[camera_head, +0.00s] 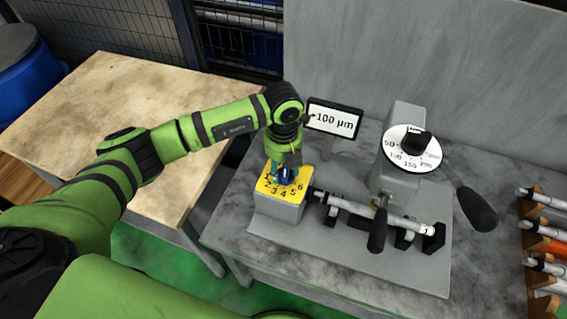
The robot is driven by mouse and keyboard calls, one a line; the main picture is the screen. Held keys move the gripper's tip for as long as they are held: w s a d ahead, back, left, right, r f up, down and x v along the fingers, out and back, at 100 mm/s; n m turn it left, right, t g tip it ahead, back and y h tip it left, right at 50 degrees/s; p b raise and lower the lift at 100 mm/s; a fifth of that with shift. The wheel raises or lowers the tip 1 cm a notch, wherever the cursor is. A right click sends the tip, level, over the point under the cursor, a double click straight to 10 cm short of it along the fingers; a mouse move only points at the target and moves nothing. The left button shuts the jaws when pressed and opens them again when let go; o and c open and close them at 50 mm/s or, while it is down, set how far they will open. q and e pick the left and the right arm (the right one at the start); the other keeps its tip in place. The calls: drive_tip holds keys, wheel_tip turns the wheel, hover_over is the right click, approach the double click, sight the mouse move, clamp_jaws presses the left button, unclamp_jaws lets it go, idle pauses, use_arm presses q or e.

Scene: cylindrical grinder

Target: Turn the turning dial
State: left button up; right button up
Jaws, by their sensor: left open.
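The turning dial is a small dark blue knob (287,175) on a grey box with a yellow top plate (268,187) marked with numbers 1 to 6. My left arm comes in from the left, and my left gripper (286,164) points down over the dial with open fingers around or just above it. The fingers partly hide the dial, so I cannot tell whether they touch it. My right gripper is not in view.
A wooden table (110,100) is left.

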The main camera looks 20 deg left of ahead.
use_arm(q)
drive_tip(key=shift+s, duration=0.1)
drive_tip(key=c, duration=0.8)
clamp_jaws()
drive_tip(key=shift+f+m+b, duration=0.2)
drive_tip(key=shift+m+b, duration=0.5)
drive_tip(key=shift+b, duration=0.4)
drive_tip(key=m+b, duration=0.2)
drive_tip(key=b, duration=0.1)
drive_tip(key=shift+m, duration=0.3)
drive_tip(key=shift+r+m+b, duration=0.15)
drive_tip(key=shift+m+b, duration=0.85)
drive_tip(key=shift+b, duration=0.3)
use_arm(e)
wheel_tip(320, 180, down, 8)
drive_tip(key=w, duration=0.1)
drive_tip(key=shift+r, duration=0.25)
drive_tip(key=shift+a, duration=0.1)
